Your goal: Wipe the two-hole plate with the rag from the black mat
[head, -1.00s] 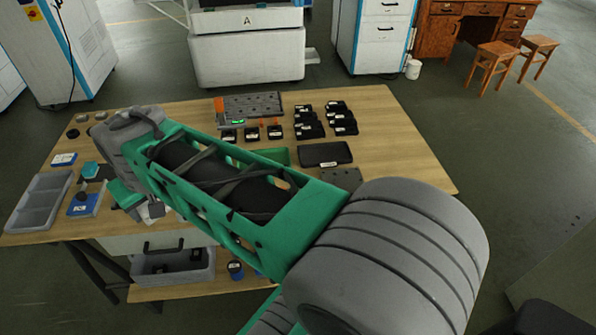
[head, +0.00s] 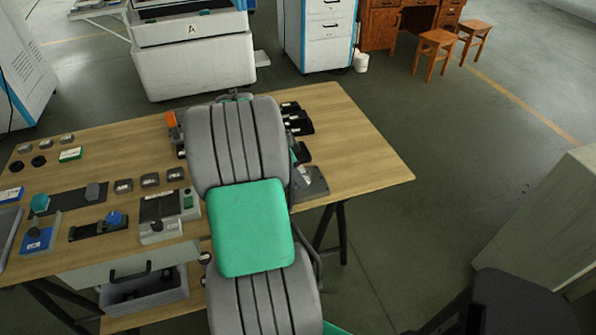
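A dark grey flat plate (head: 317,187) lies near the right part of the table, just right of my arm. It looks like the two-hole plate, but my arm hides part of it and I cannot make out its holes. A black mat (head: 70,198) lies at the left of the table, with a small grey piece (head: 94,192) on it. I cannot tell whether that piece is the rag, and no other rag is clear. My arm stands across the middle of the table, and the gripper is hidden behind it.
The wooden table (head: 360,150) is bare at its right end. Black boxes (head: 296,118) stand behind the plate. A grey device (head: 160,212), a blue-knobbed holder (head: 112,219) and a blue block (head: 38,241) stand at the front left. A grey bin (head: 150,290) sits below.

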